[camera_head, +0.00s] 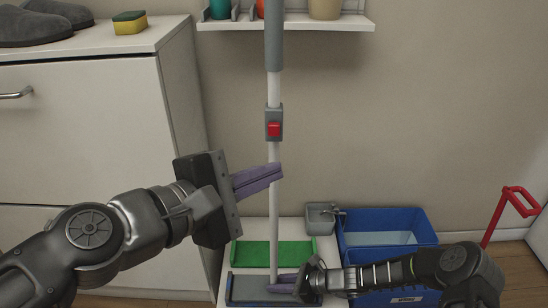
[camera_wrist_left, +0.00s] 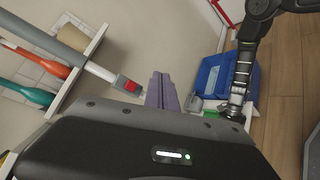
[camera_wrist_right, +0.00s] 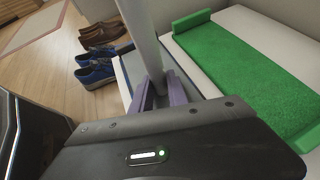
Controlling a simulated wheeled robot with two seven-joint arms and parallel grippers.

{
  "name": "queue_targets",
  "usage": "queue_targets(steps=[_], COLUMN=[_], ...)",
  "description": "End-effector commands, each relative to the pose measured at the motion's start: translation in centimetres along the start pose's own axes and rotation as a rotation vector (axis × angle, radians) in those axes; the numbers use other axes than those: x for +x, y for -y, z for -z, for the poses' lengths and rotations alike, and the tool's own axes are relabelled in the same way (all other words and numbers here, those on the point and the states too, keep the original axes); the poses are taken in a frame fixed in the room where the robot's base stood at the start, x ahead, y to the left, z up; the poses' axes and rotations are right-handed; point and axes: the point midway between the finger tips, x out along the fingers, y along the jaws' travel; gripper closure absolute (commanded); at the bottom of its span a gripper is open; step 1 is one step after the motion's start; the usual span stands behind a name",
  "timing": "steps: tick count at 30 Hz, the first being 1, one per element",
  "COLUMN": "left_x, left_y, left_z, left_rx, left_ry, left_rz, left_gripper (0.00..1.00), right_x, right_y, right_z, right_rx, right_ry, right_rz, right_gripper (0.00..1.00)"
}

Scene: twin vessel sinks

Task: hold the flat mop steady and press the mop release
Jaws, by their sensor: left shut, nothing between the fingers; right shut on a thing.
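The flat mop's pole (camera_head: 274,88) stands upright, with a grey grip at the top. The mop release is a red button (camera_head: 274,129) on a grey housing; it also shows in the left wrist view (camera_wrist_left: 129,84). My left gripper (camera_head: 281,172) is shut and empty, its purple fingers across the pole's line below the button and apart from it. My right gripper (camera_head: 272,284) is shut on the pole low down, just above a grey-blue flat base (camera_head: 246,290). The pole also shows between its fingers in the right wrist view (camera_wrist_right: 147,40). The right gripper partly hides the base.
A green pad (camera_head: 272,252) lies behind the base on a white board. A blue bucket (camera_head: 388,225) stands to its right, with a red handle (camera_head: 507,205) farther right. A white cabinet (camera_head: 80,130) is at left; a shelf (camera_head: 290,23) hangs behind the pole.

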Motion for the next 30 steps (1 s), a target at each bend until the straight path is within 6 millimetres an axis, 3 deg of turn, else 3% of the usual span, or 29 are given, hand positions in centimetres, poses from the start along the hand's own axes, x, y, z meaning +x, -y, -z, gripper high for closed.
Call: queue_targets(steps=[4, 17, 30], left_x=[0.0, 0.2, 3.4], left_y=[0.4, 0.3, -1.6], left_z=[-0.3, -0.1, 2.2], left_rx=[-0.074, -0.076, -0.077], left_ry=[0.014, 0.011, 0.012], left_rz=[0.019, 0.018, 0.021], left_gripper=[1.0, 1.0, 1.0], right_x=[0.0, 0.0, 0.0], right_y=[0.0, 0.0, 0.0], right_z=[0.0, 0.0, 0.0], right_rx=[0.0, 0.0, 0.0], right_ry=[0.0, -0.001, -0.001], right_rz=[0.0, 0.0, 0.0], right_gripper=[1.0, 1.0, 1.0])
